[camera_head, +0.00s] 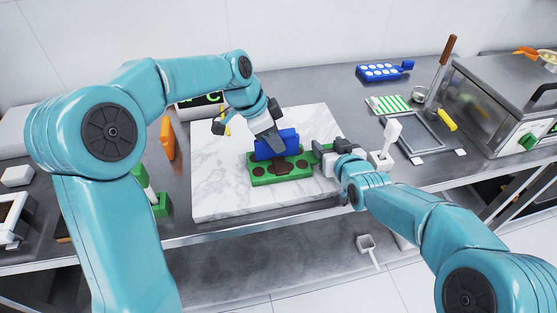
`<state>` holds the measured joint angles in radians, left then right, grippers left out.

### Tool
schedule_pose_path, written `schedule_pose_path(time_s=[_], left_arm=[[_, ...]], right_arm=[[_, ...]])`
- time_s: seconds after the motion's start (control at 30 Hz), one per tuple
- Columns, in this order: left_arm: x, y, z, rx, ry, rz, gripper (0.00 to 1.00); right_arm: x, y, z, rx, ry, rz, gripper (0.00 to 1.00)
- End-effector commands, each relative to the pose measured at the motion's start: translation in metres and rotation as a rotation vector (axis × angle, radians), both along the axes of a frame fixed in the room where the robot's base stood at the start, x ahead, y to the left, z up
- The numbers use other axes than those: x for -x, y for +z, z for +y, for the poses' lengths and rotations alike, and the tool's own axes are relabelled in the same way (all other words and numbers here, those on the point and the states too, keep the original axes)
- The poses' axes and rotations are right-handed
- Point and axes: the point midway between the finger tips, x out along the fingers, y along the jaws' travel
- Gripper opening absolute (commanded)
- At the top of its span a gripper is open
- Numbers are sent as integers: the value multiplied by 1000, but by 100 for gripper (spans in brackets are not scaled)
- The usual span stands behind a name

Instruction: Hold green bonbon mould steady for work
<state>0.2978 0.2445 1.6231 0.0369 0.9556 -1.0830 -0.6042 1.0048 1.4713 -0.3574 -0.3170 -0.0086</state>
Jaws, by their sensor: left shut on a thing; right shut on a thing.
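The green bonbon mould (299,172) lies flat on the white marble slab (225,196), with several dark round cavities in its top. My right gripper (322,154) is at the mould's right end, shut on what looks like its green end piece. My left gripper (270,143) is above the mould, shut on a blue block-like thing (288,136) that stands over the mould's back part. The arm and gripper partly hide the blue thing. I cannot tell whether the blue thing touches the mould.
A blue mould (378,72) with pale cavities lies at the back. A grey tray (415,135), a green-striped cloth (388,104) and a steel machine (497,95) stand right. An orange tool (167,138) is left of the slab. The slab's front left is clear.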

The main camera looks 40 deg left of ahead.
Motion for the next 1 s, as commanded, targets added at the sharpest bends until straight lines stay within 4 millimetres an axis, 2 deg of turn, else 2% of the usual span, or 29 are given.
schedule_pose_path(time_s=[0.2, 0.57, 0.8, 1.0], left_arm=[[10, 0, -12, 1, -1, 1, 0], [12, 0, -15, 1, 0, 1, 0], [27, -2, -32, 2, -2, 2, 0], [34, -4, -39, 2, -1, 5, 0]], right_arm=[[0, -1, 0, 0, 0, 1, 18], [0, -1, 0, 0, 0, 1, 18], [0, -1, 0, 0, 0, 1, 18], [0, -1, 0, 0, 0, 1, 18]])
